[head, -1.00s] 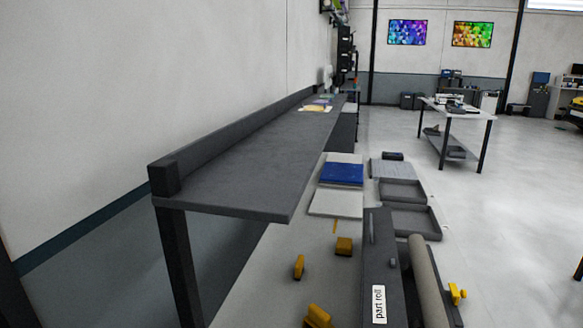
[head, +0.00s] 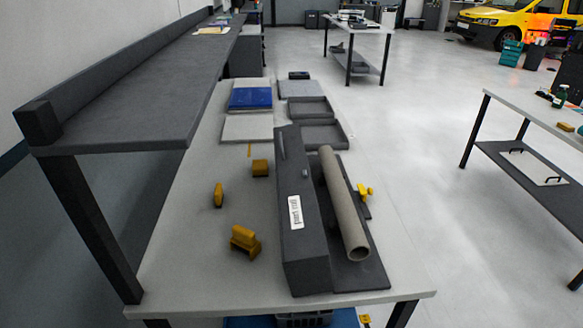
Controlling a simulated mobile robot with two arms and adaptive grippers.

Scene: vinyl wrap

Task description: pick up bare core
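The bare core (head: 343,204) is a long beige-grey hollow tube. It lies lengthwise on the dark base plate (head: 361,276) at the right side of the workbench, its open end facing me. A dark box-like holder (head: 297,228) with a "part roll" label (head: 295,212) stands just left of it. Whether the core rests in supports is hard to see. Neither of my grippers shows in the head view.
Yellow tools (head: 243,240) lie on the light workbench (head: 190,272) left of the holder. Dark trays (head: 324,134) and a blue pad (head: 250,98) sit farther back. A dark raised shelf (head: 130,122) overhangs the left. Open floor (head: 430,190) lies right; another table (head: 535,108) stands beyond.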

